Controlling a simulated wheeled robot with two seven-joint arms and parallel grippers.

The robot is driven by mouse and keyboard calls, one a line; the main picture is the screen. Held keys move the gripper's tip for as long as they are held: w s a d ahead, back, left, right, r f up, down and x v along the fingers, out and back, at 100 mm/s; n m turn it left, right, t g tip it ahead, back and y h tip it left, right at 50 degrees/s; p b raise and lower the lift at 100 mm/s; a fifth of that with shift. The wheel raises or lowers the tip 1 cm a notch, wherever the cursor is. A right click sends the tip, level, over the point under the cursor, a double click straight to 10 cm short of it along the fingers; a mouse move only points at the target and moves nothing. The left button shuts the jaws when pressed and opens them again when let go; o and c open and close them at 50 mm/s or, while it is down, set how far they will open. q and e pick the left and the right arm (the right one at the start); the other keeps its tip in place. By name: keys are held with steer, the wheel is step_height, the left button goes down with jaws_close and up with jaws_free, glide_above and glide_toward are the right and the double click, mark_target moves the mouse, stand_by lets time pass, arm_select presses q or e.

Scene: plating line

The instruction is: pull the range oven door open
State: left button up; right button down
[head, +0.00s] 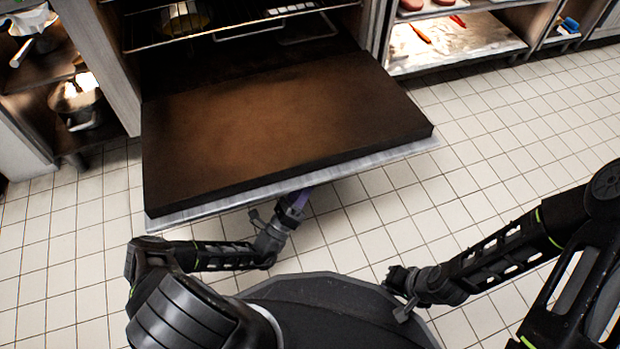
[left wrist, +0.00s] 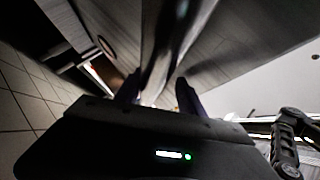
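The range oven door (head: 280,125) is swung down, lying about level in front of the oven cavity, its dark inner face up. Its light metal front edge (head: 330,178) faces me. My left gripper (head: 302,194) reaches up under this edge near its middle; the door hides its fingertips. In the left wrist view, the two fingers (left wrist: 158,82) stand apart on either side of a long, blurred bar (left wrist: 160,55), probably the door handle. I cannot tell whether they touch it. My right gripper (head: 396,288) is low near my base, away from the door; its fingers are unclear.
A wire rack (head: 235,22) and a yellowish item show inside the oven. Shelves with a pot (head: 76,103) stand at the left. A lit shelf (head: 455,45) with red items stands at the right. White tiled floor (head: 520,130) is clear right of the door.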

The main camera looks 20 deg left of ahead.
arm_select(q)
steer(key=v, duration=0.7)
steer(key=shift+s+d, duration=0.25)
steer(key=shift+f, duration=0.1)
steer(key=shift+d, duration=0.1)
